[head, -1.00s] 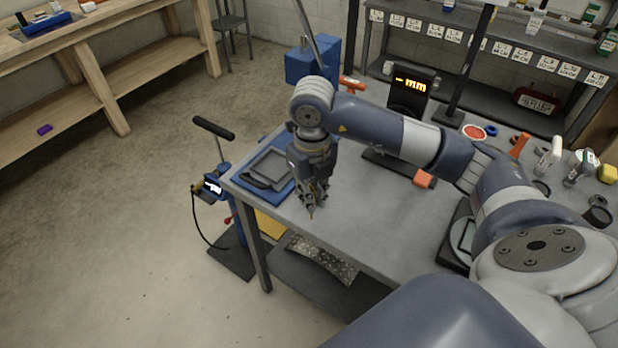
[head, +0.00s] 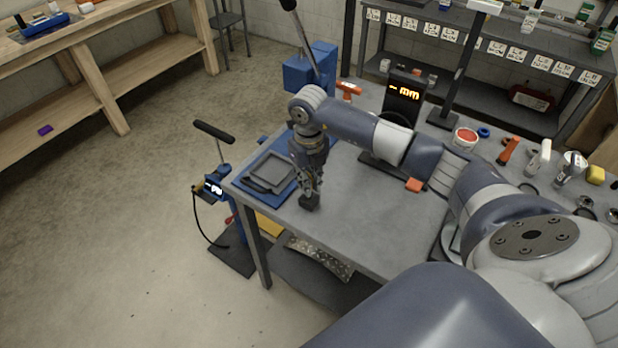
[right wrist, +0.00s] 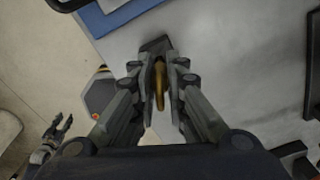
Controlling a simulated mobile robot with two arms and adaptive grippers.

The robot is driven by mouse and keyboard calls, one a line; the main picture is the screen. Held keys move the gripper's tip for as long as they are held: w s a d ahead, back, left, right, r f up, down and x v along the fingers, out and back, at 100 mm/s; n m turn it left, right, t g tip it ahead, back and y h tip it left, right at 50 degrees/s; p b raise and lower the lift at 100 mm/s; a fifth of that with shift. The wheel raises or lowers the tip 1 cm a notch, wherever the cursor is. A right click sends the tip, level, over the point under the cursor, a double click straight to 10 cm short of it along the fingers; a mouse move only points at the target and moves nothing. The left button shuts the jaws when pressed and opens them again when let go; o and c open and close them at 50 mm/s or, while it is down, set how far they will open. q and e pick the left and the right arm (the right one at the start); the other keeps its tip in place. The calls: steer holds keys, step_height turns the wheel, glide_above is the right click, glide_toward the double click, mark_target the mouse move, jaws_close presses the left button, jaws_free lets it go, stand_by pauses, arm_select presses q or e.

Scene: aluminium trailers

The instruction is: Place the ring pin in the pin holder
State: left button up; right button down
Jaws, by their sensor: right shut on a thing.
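My right gripper (head: 310,190) is over the near left part of the grey workbench (head: 350,225), pointing down. In the right wrist view the right gripper (right wrist: 158,68) is shut on a brass-coloured elongated piece, the ring pin (right wrist: 159,85). A small dark block, which looks like the pin holder (head: 309,203), is at its fingertips; it also shows just beyond them in the right wrist view (right wrist: 154,45). I cannot tell whether the pin touches or enters it. My left gripper (right wrist: 60,126) shows small at the lower left of the right wrist view, fingers apart and empty.
A blue tray with a grey insert (head: 270,172) lies left of the gripper. Bottles and tools crowd the bench's right end. The bench's near middle is clear.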

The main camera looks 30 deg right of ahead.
steer(key=shift+f, duration=0.2)
steer(key=c, duration=1.6)
jaws_free()
steer(key=shift+r, duration=0.1)
steer(key=shift+r, duration=0.5)
step_height(320, 180, up, 11)
steer(key=b, duration=0.3)
steer(key=shift+r+b, duration=0.15)
steer(key=shift+b, duration=0.2)
steer(key=shift+a, duration=0.1)
